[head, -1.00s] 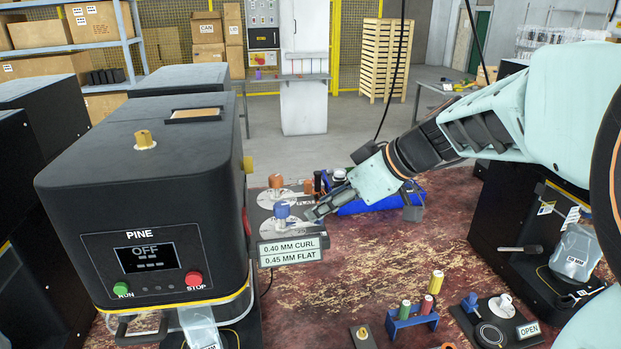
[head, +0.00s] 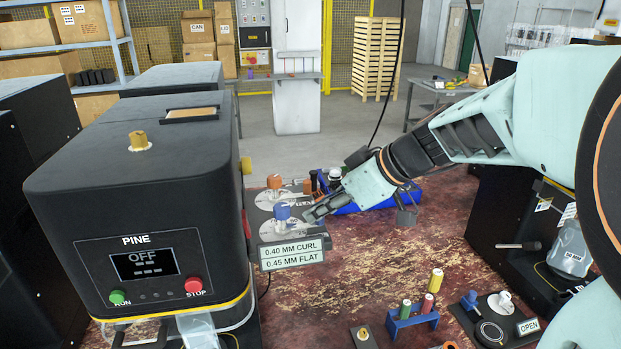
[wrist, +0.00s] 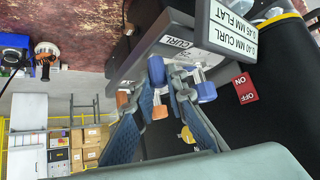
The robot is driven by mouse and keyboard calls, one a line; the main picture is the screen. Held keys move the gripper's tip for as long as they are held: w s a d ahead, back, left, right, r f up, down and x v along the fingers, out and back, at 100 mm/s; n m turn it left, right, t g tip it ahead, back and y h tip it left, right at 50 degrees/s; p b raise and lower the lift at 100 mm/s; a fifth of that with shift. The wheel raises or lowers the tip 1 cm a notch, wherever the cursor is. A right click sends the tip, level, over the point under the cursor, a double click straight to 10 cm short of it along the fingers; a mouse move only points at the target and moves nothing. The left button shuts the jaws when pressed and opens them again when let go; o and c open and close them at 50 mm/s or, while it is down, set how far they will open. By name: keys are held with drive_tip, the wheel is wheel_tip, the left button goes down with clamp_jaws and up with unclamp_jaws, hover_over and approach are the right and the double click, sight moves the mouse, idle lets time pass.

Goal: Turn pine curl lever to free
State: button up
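The PINE machine (head: 150,180) stands at the left, its screen reading OFF. On a ledge at its right side are an orange-topped lever (head: 274,182) and a blue-topped lever (head: 282,212), each on a pale round dial. Both also show in the wrist view, blue (wrist: 206,92) and orange (wrist: 160,112), near a plate marked CURL (wrist: 178,42). My gripper (head: 308,214) is just right of the blue lever. In the wrist view my gripper (wrist: 162,85) has its fingers apart, with lever parts between and beside them. Contact cannot be told.
A sign (head: 292,254) reading 0.40 MM CURL, 0.45 MM FLAT hangs at the ledge's front. A blue tray (head: 365,200) lies behind my gripper. A blue rack with coloured cylinders (head: 412,318) stands at the front. The red worn tabletop between is mostly clear.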

clamp_jaws()
drive_tip(key=shift+w, duration=0.15)
drive_tip(key=shift+w+a+f+n+g+y+b, duration=0.2)
drive_tip(key=shift+w+n+g+y+b, duration=0.35)
drive_tip(key=shift+n+b, duration=0.45)
drive_tip(key=shift+w+a+r+n+g+b, duration=0.15)
drive_tip(key=shift+w+n+g+b, duration=0.15)
drive_tip(key=shift+n+g, duration=0.25)
drive_tip(key=shift+w+a+f+n+g+b, duration=0.15)
drive_tip(key=shift+w+n+g+b, duration=0.2)
drive_tip(key=shift+n, duration=0.2)
drive_tip(key=shift+w+a+r+n+g+y+p, duration=0.15)
drive_tip(key=shift+w+a+n+g+p, duration=0.1)
drive_tip(key=shift+n+g, duration=0.3)
drive_tip(key=shift+w+a+r+n+g+y+p, duration=0.1)
drive_tip(key=shift+w+a+n+g, duration=0.25)
drive_tip(key=shift+n, duration=0.3)
drive_tip(key=shift+w+a+n+g+p, duration=0.25)
drive_tip(key=shift+n+g+p, duration=0.1)
drive_tip(key=shift+n+g, duration=0.25)
drive_tip(key=shift+w+a+n+g+p, duration=0.1)
drive_tip(key=shift+a+n+g+p, duration=0.25)
drive_tip(key=shift+n, duration=0.35)
drive_tip(key=shift+d, duration=0.1)
